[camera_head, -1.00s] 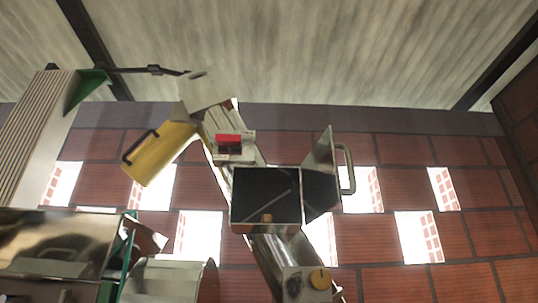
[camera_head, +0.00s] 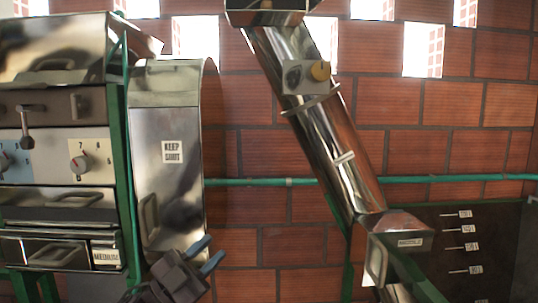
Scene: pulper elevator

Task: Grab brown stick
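I cannot make out a brown stick for certain in the head view. A small brownish piece (camera_head: 265,4) shows inside the dark box at the top edge, mostly cut off; I cannot tell what it is. My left gripper (camera_head: 207,254), dark with two blue fingertips, shows at the bottom, in front of the lower end of the tall metal cover. Its fingertips are apart with nothing seen between them. My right gripper is not in view.
A metal machine with knobs and drawers (camera_head: 70,165) stands at left, beside a metal cover labelled "KEEP SHUT" (camera_head: 170,110). A slanted metal tube (camera_head: 325,140) runs down to a hopper (camera_head: 400,228) at right. A green pipe (camera_head: 260,182) crosses the brick wall (camera_head: 440,115).

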